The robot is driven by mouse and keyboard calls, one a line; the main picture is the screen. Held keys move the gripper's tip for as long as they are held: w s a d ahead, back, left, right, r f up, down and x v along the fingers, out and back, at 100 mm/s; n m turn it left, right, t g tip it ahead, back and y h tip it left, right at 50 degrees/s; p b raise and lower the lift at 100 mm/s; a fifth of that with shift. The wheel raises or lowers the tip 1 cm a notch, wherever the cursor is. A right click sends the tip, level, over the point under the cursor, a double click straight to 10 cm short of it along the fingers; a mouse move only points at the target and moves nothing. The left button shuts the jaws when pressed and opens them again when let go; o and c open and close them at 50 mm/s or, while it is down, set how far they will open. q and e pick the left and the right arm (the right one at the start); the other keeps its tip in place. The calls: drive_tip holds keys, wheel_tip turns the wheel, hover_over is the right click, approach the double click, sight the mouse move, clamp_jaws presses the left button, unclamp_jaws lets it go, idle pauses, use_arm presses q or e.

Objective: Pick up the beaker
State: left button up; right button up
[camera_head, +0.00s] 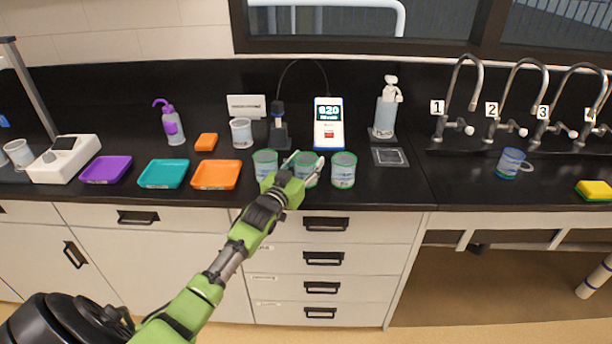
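Three clear beakers with blue-green markings stand in a row near the counter's front edge: a left beaker (265,160), a middle beaker (308,160) and a right beaker (343,172). My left gripper (304,163) reaches up from below to the middle beaker. Its fingers are spread, with the beaker's body between or just behind them. I cannot tell whether they touch it. The gripper hides part of the middle beaker. Another beaker (510,162) lies near the taps at the right. My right gripper is not in view.
Behind the row stand a meter (328,137), a probe stand (279,138), a whitish cup (241,132) and a pump bottle (386,113). An orange tray (216,174), a teal tray (163,174) and a purple tray (106,169) lie left.

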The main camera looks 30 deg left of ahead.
use_arm(q)
drive_tip(key=c, duration=0.5)
drive_tip(key=shift+o, duration=0.2)
drive_tip(key=shift+r, duration=0.2)
